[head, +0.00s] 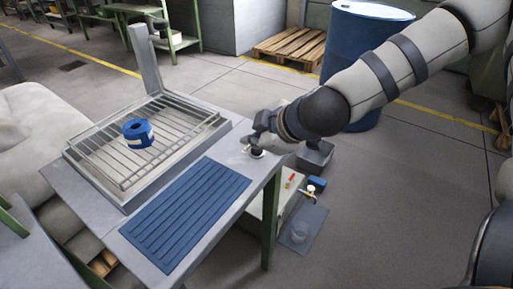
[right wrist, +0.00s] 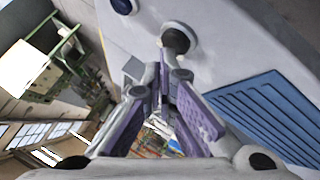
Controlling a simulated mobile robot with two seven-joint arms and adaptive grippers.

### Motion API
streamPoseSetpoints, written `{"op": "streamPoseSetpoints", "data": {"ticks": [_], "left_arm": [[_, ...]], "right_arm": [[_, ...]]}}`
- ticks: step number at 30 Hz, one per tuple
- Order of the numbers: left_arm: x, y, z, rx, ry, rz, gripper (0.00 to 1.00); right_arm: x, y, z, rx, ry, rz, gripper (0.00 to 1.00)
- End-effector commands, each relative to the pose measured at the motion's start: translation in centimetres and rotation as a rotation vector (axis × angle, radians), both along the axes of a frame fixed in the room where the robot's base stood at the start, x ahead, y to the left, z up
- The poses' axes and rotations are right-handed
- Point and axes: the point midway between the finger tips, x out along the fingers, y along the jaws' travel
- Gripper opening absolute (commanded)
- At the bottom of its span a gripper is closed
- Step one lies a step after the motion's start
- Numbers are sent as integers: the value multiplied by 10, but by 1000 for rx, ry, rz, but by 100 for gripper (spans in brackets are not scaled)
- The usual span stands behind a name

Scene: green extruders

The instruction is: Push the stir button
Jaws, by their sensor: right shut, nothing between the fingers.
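In the right wrist view a dark round button (right wrist: 177,40) in a pale ring sits on the light grey panel. In the head view a dark round button with a pale rim (head: 257,154) shows at the right edge of the grey worktop, partly hidden by my gripper. No label is readable. My right gripper (head: 247,145) is shut and empty, its tips right at the button. In the right wrist view the closed fingertips (right wrist: 167,72) overlap the button's lower edge; I cannot tell whether they touch it or whether it is pressed. My left gripper is not in view.
A wire rack (head: 105,152) on the worktop holds a blue ring-shaped object (head: 137,132). A ribbed blue mat (head: 185,215) lies in front. A second dark blue round part (right wrist: 122,5) shows on the panel. A blue drum (head: 345,50) and pallet (head: 290,44) stand behind.

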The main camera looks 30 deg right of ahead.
Motion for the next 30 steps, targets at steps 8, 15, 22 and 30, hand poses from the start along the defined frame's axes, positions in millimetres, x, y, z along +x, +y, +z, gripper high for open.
{"op": "streamPoseSetpoints", "data": {"ticks": [8,15,22,30], "left_arm": [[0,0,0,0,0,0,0],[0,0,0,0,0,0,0],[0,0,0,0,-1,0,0],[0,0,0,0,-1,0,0]], "right_arm": [[0,0,0,0,0,0,0],[0,0,0,0,0,0,0],[0,0,-7,-2,1,0,0],[0,0,-10,0,2,-1,0]]}}
